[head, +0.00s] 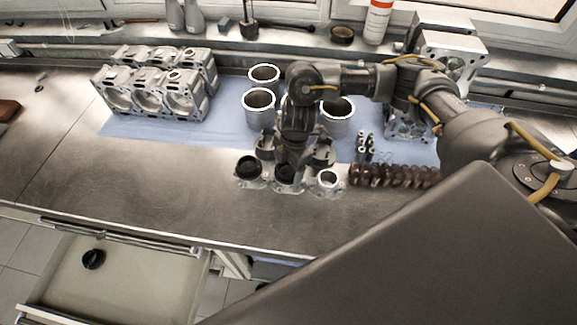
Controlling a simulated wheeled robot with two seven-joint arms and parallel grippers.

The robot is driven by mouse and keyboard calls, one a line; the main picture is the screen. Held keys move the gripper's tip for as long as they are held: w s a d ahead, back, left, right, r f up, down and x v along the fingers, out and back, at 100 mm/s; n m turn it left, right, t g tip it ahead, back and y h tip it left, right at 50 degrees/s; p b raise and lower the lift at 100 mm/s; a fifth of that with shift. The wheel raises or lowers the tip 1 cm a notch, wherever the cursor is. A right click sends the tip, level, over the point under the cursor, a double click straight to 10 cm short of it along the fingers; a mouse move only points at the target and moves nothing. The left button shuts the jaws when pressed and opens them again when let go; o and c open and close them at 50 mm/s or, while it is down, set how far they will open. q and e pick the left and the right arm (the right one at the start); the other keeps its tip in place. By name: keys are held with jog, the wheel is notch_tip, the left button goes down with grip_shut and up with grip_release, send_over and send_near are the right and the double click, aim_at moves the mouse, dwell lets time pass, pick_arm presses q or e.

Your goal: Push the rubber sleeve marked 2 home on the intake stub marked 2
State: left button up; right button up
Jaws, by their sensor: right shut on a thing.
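Three intake stubs stand in a row on metal flanges near the bench's front edge. The left stub (250,184) carries a black rubber sleeve (248,166). The right stub (328,181) is bare, with its bright metal rim showing. At the middle stub (287,187) a black rubber sleeve (285,172) sits directly below my right gripper (287,163). The right gripper points down and is shut on this sleeve, its body hiding part of it. I cannot tell how far the sleeve is down on the stub. The number marks are too small to read. My left gripper is out of view.
Cylinder liners (259,108) and engine blocks (155,85) stand behind on a blue mat (200,138). Several brown parts (393,176) lie right of the stubs. An open drawer (140,280) below holds another black ring (93,259). The bench's front left is clear.

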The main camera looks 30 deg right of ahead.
jog(key=shift+f, duration=0.2)
jog(key=o, duration=1)
jog(key=shift+r, duration=0.15)
jog(key=shift+r+p, duration=1.6)
jog(key=shift+r, duration=2.05)
